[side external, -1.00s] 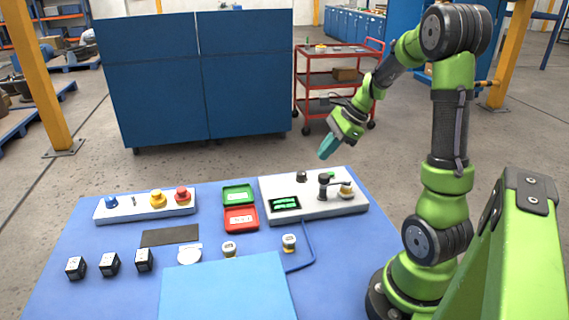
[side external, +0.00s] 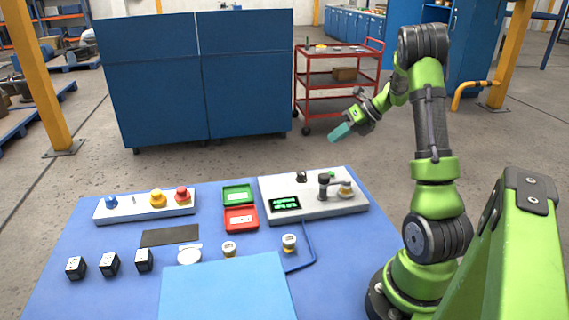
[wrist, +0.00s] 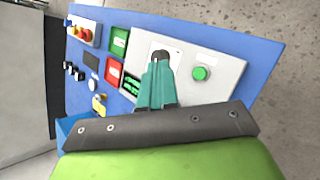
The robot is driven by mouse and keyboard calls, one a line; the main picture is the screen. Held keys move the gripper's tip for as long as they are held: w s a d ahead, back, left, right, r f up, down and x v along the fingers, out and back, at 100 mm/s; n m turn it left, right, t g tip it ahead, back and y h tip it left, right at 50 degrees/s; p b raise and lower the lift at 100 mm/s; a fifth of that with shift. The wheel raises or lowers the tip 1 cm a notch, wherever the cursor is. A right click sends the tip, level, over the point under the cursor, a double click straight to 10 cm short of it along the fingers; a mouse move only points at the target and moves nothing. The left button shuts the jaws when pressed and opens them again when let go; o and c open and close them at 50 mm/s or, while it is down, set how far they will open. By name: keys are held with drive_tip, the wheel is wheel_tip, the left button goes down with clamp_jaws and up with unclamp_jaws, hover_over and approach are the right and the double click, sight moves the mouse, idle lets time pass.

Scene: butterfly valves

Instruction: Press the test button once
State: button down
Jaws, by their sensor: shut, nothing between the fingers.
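A green button (wrist: 201,72) sits on the white test station (wrist: 225,62) in the wrist view. In the side view the green button (side external: 331,174) is small, at the back of the station (side external: 316,205). The station also carries a green-lit display (side external: 285,203), a black knob (side external: 301,176) and a dark upright part (side external: 323,186). My gripper (side external: 333,136) is in the air above and behind the station, touching nothing. Its teal fingers are shut and empty. In the wrist view the gripper (wrist: 159,60) covers part of the station, left of the green button.
A control box (side external: 145,206) with blue, yellow and red buttons stands at the left. Green (side external: 238,194) and red (side external: 241,218) trays lie beside the station. Several black cubes and small round parts lie in front. A red cart (side external: 340,80) stands beyond the table.

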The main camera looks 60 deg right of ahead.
sight(334, 173)
drive_tip(key=shift+f, duration=4.4)
drive_tip(key=shift+f, duration=0.4)
drive_tip(key=shift+f, duration=0.45)
drive_tip(key=shift+r, duration=0.9)
drive_tip(key=shift+r, duration=0.1)
drive_tip(key=shift+r, duration=2.4)
